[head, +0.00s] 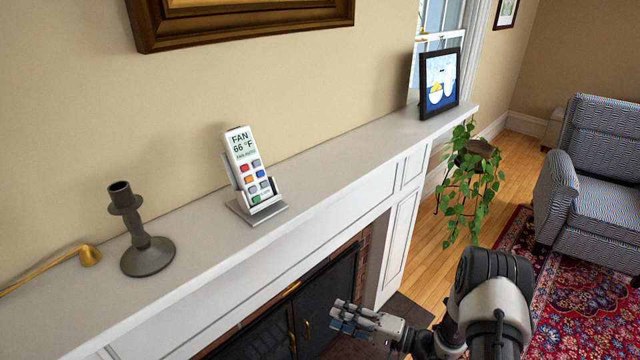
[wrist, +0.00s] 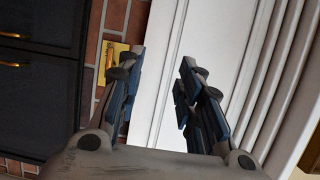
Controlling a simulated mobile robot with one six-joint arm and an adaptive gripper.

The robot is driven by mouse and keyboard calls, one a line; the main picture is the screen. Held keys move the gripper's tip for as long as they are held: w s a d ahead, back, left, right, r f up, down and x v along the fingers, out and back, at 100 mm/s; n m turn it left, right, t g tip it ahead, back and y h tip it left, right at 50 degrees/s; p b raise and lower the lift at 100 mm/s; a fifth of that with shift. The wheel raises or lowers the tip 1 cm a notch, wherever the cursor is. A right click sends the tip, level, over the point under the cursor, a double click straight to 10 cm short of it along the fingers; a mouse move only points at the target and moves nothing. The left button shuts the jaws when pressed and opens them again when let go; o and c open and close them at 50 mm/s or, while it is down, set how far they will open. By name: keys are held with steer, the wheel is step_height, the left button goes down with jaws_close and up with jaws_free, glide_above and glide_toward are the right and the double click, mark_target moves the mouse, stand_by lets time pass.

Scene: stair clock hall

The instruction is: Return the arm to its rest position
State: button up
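My arm (head: 490,295) reaches in from the lower right of the head view. My gripper (head: 345,318) points left, in front of the fireplace and lower in the picture than the mantel shelf. In the wrist view my gripper (wrist: 158,92) has its two dark blue-grey fingers apart, with a white panel showing between them. It is open and holds nothing. No contact with the fireplace surround shows.
The mantel shelf (head: 330,178) bears a candlestick (head: 147,240), a brass snuffer (head: 88,256), a remote in a stand (head: 250,172) and a framed picture (head: 439,83). The fireplace doors (head: 310,310) are shut.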

steer(key=s+a+r+n+g+h, duration=0.25)
steer(key=s+r+g, duration=0.3)
steer(key=r, duration=0.45)
steer(key=s+a+r+n+g+h, duration=0.2)
steer(key=s+r+n+g, duration=0.15)
steer(key=s+r, duration=0.55)
steer(key=s+d+r+t+h, duration=0.6)
steer(key=s+d+r+h, duration=0.5)
steer(key=s+d, duration=0.1)
steer(key=shift+s+d+r+m, duration=0.25)
steer(key=shift+s+m, duration=0.05)
steer(key=shift+s, duration=0.5)
